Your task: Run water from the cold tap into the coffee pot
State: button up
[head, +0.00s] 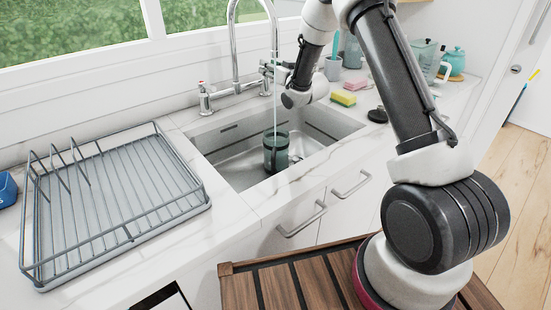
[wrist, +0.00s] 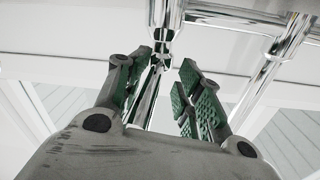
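The coffee pot (head: 276,155), a dark green, see-through vessel, stands upright in the sink (head: 228,167) under the tall chrome spout (head: 234,45). A thin pale stream of water (head: 275,108) runs from the spout down into the pot's open top. The water level inside is hard to tell. My gripper (head: 270,68) is at the right-hand tap behind the sink, which it partly hides in the head view. In the wrist view, my gripper (wrist: 168,88) has its green-padded fingers apart, on either side of a chrome tap lever (wrist: 146,98). The left finger is close to the lever; contact is unclear.
The other tap (head: 205,98), with a red mark, stands left of the spout. A wire dish rack (head: 115,200) fills the left counter. Sponges (head: 343,98), a black round thing (head: 377,115), a glass jug (head: 425,58) and a teal teapot (head: 454,60) stand at the right.

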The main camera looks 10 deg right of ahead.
jog(key=shift+d, duration=0.1)
jog(key=shift+r, duration=3.4)
